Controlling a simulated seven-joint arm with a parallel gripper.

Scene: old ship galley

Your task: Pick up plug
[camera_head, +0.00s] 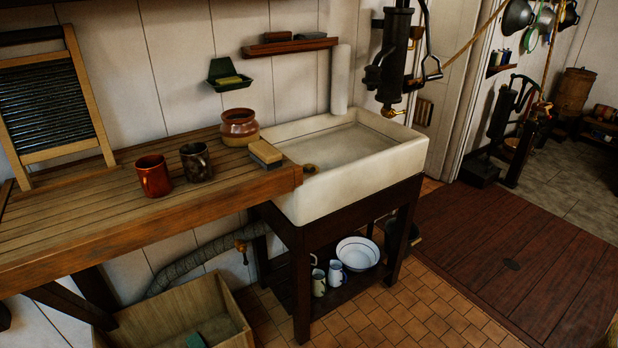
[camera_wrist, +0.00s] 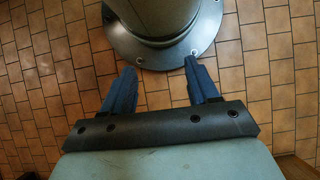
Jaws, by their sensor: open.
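A small round brown piece (camera_head: 310,168), which looks like the plug, sits at the near left corner of the white sink (camera_head: 398,163), by the end of the wooden counter. It is small in the picture and I cannot make out its details. My gripper (camera_wrist: 159,75) shows only in the wrist view, with its two dark blue fingers apart and nothing between them. It points down over tiled floor, and the plug is not in that view.
A black pump (camera_head: 391,60) hangs over the sink's far right. A wooden crate (camera_head: 170,310) is below.

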